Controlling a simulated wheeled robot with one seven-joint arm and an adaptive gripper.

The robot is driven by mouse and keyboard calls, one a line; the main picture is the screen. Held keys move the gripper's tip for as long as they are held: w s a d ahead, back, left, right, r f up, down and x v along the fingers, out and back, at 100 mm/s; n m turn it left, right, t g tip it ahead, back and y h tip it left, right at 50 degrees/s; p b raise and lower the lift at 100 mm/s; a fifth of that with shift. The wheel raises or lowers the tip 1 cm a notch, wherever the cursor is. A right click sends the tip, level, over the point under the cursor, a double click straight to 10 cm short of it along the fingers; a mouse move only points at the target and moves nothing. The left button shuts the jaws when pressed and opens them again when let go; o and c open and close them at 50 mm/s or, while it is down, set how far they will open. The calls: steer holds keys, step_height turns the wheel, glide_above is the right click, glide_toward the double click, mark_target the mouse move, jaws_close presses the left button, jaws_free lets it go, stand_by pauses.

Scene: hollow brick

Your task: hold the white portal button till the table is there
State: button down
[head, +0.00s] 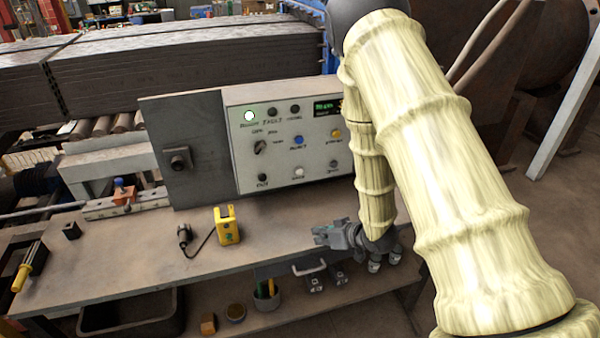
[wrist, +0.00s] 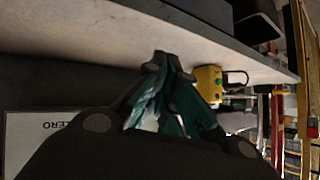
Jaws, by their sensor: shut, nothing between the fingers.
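The control panel (head: 285,160) stands upright at the back of the bench. A small white button (head: 298,172) sits in its bottom row; the label under it is too small to read. A bright white round light (head: 249,115) glows at its upper left. My gripper (head: 318,236) is in front of and below the panel, apart from the white button, pointing left over the bench's front part. In the wrist view its fingers (wrist: 166,62) meet at the tips, shut and empty. My arm hides the panel's right edge.
A yellow box (head: 227,226) with a cable stands on the bench, left of my gripper; it also shows in the wrist view (wrist: 208,82). An open grey panel door (head: 180,140) is left of the panel. A yellow-handled tool (head: 24,272) lies far left. The bench (head: 130,255) front is mostly clear.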

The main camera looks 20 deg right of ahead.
mark_target(299, 171)
steer(key=w+r+n+y, duration=0.1)
steer(key=w+r+y, duration=0.1)
steer(key=w+r, duration=0.3)
step_height(299, 171, up, 4)
steer(key=shift+r+n+t, duration=0.2)
steer(key=shift+n+t, duration=0.1)
steer(key=shift+n, duration=0.1)
steer(key=shift+w, duration=0.1)
steer(key=w, duration=0.8)
steer(key=shift+w+a, duration=0.2)
steer(key=shift+w, duration=0.15)
steer(key=shift+w+p, duration=0.35)
steer(key=shift+w, duration=0.5)
stand_by(2.8)
steer(key=shift+s, duration=0.1)
stand_by(1.5)
steer(key=shift+s, duration=0.8)
